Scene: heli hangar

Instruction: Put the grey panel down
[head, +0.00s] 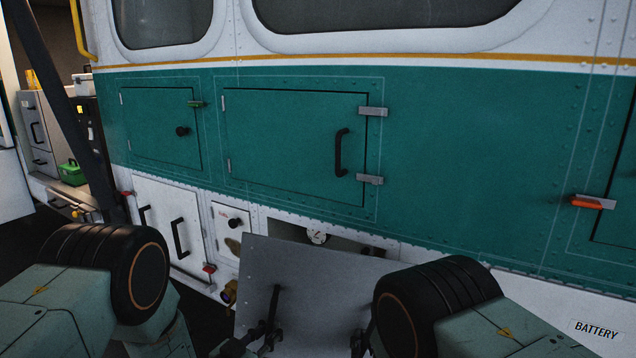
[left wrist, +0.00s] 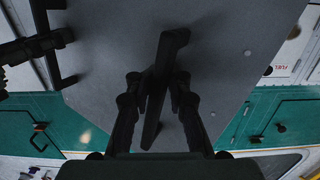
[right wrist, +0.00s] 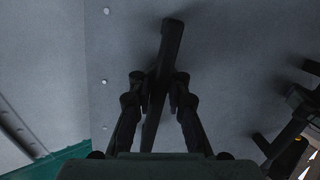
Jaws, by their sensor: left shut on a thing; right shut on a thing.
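The grey panel (head: 310,280) is a flat sheet with dark bar handles, held in front of the helicopter's lower white side. It covers part of an open bay (head: 345,243) and hangs tilted. My left gripper (head: 268,338) is shut on one handle; the left wrist view shows its fingers (left wrist: 157,95) around that dark bar. My right gripper (head: 361,343) is shut on the other handle, with its fingers (right wrist: 158,95) around the bar in the right wrist view. My right arm hides part of the panel's right side. The panel's lower edge is not clearly visible.
Behind the panel's top edge the bay shows a round gauge (head: 317,237). A white hatch (head: 230,226) and a taller white door (head: 170,225) with black handles are to its left. A green door (head: 295,145) is above. The floor (head: 200,310) is dark.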

